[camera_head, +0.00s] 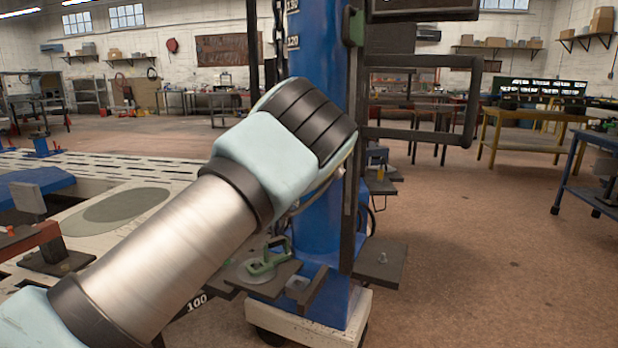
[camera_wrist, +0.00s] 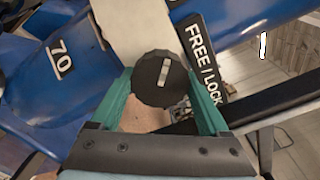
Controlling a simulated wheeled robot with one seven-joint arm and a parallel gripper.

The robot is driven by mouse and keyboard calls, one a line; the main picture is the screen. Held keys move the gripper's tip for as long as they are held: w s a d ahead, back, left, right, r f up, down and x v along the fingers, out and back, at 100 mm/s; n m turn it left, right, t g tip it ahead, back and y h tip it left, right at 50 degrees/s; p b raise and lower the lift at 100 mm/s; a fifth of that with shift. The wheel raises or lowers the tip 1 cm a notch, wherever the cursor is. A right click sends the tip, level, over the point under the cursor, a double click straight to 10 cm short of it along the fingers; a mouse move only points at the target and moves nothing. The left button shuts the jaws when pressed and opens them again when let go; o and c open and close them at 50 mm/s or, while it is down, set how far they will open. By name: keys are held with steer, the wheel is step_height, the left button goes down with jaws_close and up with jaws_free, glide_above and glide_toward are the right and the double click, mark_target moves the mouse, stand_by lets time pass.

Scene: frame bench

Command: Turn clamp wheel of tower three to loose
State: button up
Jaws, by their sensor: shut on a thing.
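A dark round clamp wheel (camera_wrist: 158,79) with a pale bar mark across its face shows in the wrist view. My gripper (camera_wrist: 158,74) has its green fingers on either side of the wheel and is shut on it. The pale mark stands nearly upright in the picture. A black label (camera_wrist: 205,62) reading FREE / LOCK lies just right of the wheel. In the head view the blue tower (camera_head: 307,215) stands upright on a wheeled pale base, with scale numbers near its top. My arm hides the wheel and my fingers there. No tower number is readable.
A dark rectangular frame (camera_head: 425,136) juts right from the tower. A dark plate (camera_head: 379,262) and a green-handled clamp (camera_head: 266,258) sit low around it. A slotted pale bench (camera_head: 110,170) lies left. The brown floor (camera_head: 490,255) at right is clear.

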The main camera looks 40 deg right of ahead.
steer(key=n+b, duration=0.3)
steer(key=n, duration=0.2)
steer(key=shift+n, duration=0.3)
steer(key=n+b, duration=0.2)
steer(key=n, duration=0.3)
steer(key=shift+w+r+b, duration=0.1)
steer(key=shift+b, duration=0.2)
steer(key=n+b, duration=0.2)
steer(key=n, duration=0.3)
steer(key=shift+n, duration=0.4)
steer(key=n+b, duration=0.1)
steer(key=n, duration=0.4)
steer(key=o, duration=1.2)
steer(key=shift+r, duration=0.1)
steer(key=shift+o, duration=0.2)
steer(key=shift+a, duration=0.1)
steer(key=b+v, duration=0.1)
steer(key=v, duration=0.9)
steer(key=shift+a, duration=0.35)
